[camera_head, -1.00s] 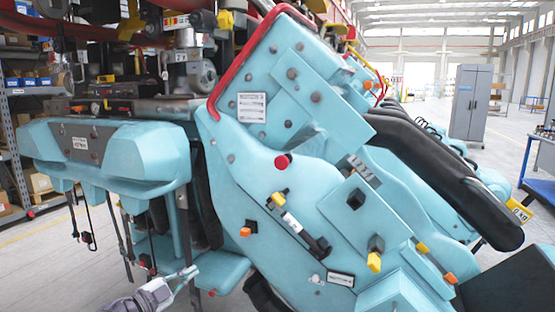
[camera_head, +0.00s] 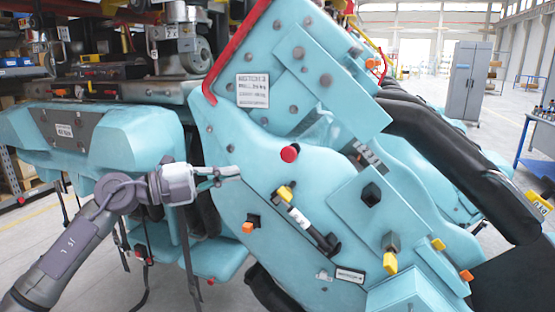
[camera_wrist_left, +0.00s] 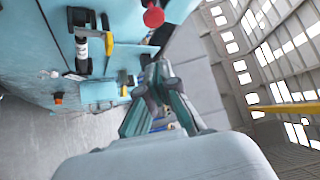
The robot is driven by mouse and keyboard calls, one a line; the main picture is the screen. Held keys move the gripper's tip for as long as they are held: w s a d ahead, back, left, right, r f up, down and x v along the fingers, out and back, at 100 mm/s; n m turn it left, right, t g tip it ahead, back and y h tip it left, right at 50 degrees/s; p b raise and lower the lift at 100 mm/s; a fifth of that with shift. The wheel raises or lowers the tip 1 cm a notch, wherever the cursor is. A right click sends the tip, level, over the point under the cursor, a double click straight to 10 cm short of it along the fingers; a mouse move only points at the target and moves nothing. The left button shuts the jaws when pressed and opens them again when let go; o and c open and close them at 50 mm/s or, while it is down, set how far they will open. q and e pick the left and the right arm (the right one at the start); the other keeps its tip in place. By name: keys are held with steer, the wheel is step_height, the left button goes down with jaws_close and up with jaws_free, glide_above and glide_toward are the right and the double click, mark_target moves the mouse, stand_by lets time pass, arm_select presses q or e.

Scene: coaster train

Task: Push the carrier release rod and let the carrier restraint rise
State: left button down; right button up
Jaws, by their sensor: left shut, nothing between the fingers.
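The teal coaster carrier (camera_head: 320,185) fills the middle of the head view. On its side panel are a red round knob (camera_head: 290,153) and a slanted rod (camera_head: 300,218) with a yellow end, a white sleeve and a black lower part. I cannot tell for certain which is the release rod. A thick black padded bar (camera_head: 450,150), seemingly the restraint, slopes down to the right. My left gripper (camera_head: 237,173) is shut and empty, left of the red knob and apart from it. In the wrist view its fingers (camera_wrist_left: 157,72) are closed; the knob (camera_wrist_left: 153,17) and rod (camera_wrist_left: 81,48) also show. My right gripper is out of view.
Another teal unit (camera_head: 120,140) with hanging straps stands at the left. Yellow and orange blocks (camera_head: 390,263) stick out of the carrier's panel. A grey cabinet (camera_head: 467,80) and a blue table (camera_head: 535,145) stand at the right. Open floor lies behind.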

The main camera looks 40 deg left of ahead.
arm_select(q)
steer(key=p, duration=0.4)
glide_toward(292, 157)
steer(key=w+d, duration=0.1)
steer(key=d, duration=0.3)
steer(key=w, duration=0.1)
steer(key=w+p, duration=0.2)
steer(key=w, duration=0.1)
steer(key=shift+w+a+r, duration=0.1)
steer(key=shift+a+r, duration=0.05)
steer(key=shift+a, duration=0.25)
